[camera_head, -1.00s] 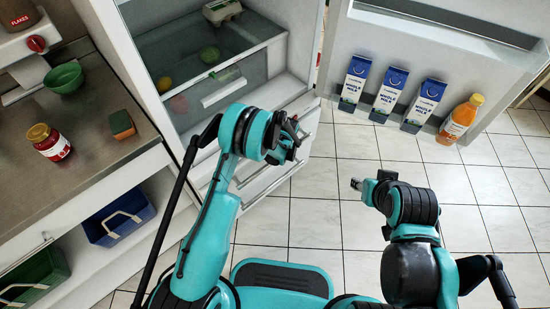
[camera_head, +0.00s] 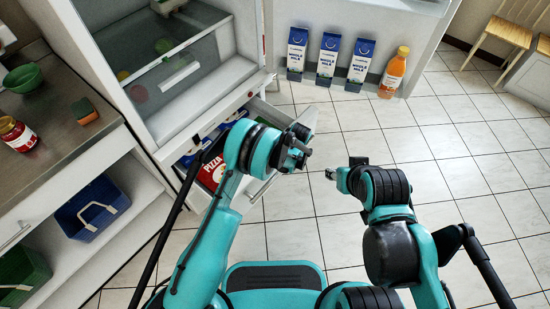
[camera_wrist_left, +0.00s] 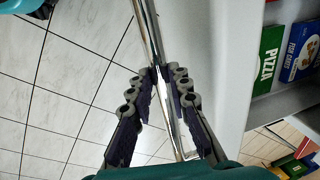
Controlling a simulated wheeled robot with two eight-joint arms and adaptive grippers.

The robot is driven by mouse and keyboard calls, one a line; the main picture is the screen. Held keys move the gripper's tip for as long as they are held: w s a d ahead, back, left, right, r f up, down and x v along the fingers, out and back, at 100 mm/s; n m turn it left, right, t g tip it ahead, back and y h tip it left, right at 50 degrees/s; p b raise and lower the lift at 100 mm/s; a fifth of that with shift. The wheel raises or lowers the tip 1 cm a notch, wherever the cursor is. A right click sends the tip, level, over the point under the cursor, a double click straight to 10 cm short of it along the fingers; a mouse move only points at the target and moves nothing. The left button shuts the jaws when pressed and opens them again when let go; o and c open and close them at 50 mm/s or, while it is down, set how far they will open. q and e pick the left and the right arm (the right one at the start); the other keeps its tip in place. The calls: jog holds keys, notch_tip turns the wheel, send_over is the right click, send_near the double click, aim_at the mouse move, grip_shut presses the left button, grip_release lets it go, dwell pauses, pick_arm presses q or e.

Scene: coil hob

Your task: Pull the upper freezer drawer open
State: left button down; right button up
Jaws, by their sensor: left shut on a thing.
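The upper freezer drawer (camera_head: 306,118) is pulled partly out below the fridge compartment, with a red pizza box (camera_head: 212,172) and blue packs showing inside. In the left wrist view, my left gripper (camera_wrist_left: 160,76) is shut on the drawer's metal bar handle (camera_wrist_left: 147,30), beside the white drawer front (camera_wrist_left: 212,75). A green pizza box (camera_wrist_left: 268,60) shows in the drawer in the wrist view. My right gripper (camera_head: 332,173) is over the floor, apart from the drawer; its jaws are too small to read.
The open fridge door holds several items, including milk cartons (camera_head: 328,58) and an orange juice bottle (camera_head: 394,72). A counter (camera_head: 60,125) with a jar (camera_head: 17,133) and a green bowl (camera_head: 23,78) is at left. The tiled floor (camera_head: 430,150) at right is clear.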

pick_arm(q)
jog(key=s+d, duration=0.7)
jog(key=d, duration=0.2)
jog(key=shift+s, duration=0.3)
jog(key=c, duration=1.4)
grip_release()
jog(key=shift+a, duration=0.1)
